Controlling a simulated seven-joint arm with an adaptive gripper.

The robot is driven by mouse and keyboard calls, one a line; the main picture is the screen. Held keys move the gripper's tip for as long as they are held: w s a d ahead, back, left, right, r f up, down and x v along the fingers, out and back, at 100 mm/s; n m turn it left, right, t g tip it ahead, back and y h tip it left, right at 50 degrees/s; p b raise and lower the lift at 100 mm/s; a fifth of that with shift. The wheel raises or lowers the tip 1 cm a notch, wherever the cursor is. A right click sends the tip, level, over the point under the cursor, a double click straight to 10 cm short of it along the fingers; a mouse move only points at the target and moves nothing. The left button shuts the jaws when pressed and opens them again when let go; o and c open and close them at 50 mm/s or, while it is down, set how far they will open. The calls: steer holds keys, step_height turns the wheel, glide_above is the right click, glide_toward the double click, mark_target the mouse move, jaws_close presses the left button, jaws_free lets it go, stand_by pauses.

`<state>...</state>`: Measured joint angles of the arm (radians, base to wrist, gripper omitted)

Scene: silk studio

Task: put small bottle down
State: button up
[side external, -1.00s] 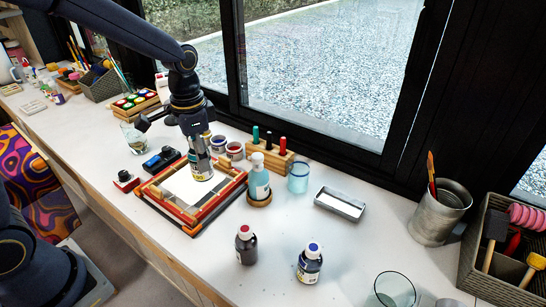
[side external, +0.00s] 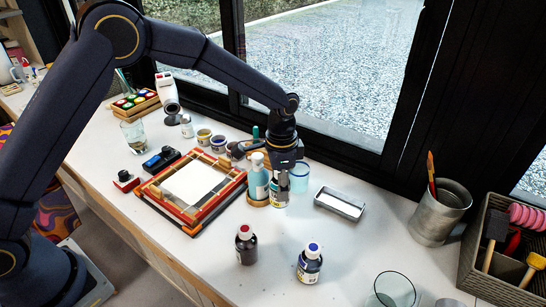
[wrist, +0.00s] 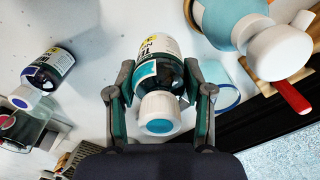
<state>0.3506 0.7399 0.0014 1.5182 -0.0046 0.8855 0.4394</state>
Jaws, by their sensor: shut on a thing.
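The small bottle (side external: 279,194) has a yellow and white label. In the wrist view the small bottle (wrist: 160,62) shows dark contents, a white cap and a teal disc on the cap's top. My gripper (side external: 281,177) is shut on it, with one finger on each side. It is just right of the tall teal bottle (side external: 258,183) and in front of the blue glass (side external: 299,179). The small bottle's base is close to the table top; I cannot tell whether it touches.
The framed screen (side external: 190,186) lies to the left. A metal tray (side external: 339,204) is to the right. A red-capped bottle (side external: 245,246) and a blue-capped bottle (side external: 310,265) stand in front. The table between them and the small bottle is clear.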

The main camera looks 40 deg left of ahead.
steer(key=shift+w+d+f, duration=0.2)
steer(key=shift+w+f, duration=0.5)
steer(key=shift+f, duration=1.65)
steer(key=shift+f, duration=0.2)
steer(key=o, duration=1.3)
steer(key=shift+o, duration=0.2)
steer(key=shift+r, duration=0.15)
